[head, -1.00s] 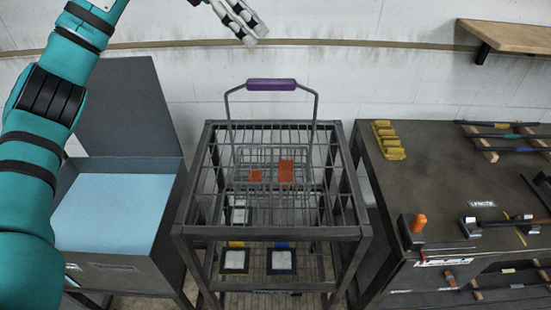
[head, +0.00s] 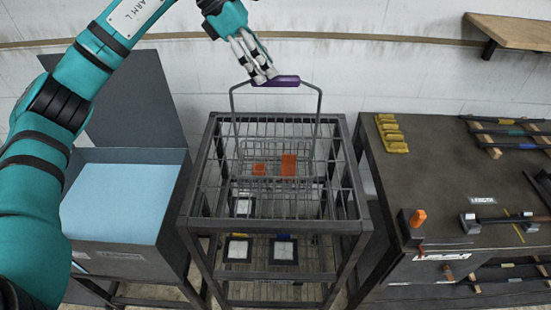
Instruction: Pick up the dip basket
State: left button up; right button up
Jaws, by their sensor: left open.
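The dip basket (head: 279,183) is a grey wire basket with orange blocks (head: 289,165) in it. It sits within the dark metal rack (head: 275,226). Its tall wire handle rises at the back and ends in a purple grip (head: 281,81). My left gripper (head: 261,77) is open, pointing down at the left part of the purple grip. Its fingers overlap the grip in the picture; I cannot tell whether they touch it. My right gripper is not in view.
An open grey box with a light blue inside (head: 117,203) stands left of the rack. A dark workbench (head: 440,180) with yellow pieces (head: 391,133) and rods stands right. A wooden shelf (head: 515,31) juts from the wall at top right.

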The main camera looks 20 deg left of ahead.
aim_at(275, 80)
pick_arm(q)
jog(key=p+x, duration=0.2)
jog(key=x, duration=0.2)
jog(key=shift+d+f, duration=0.1)
jog(key=shift+f, duration=0.15)
jog(key=shift+d+f, duration=0.15)
jog(key=shift+f, duration=0.15)
grip_shut()
jog(key=shift+w+r, duration=0.1)
jog(key=shift+r, duration=0.05)
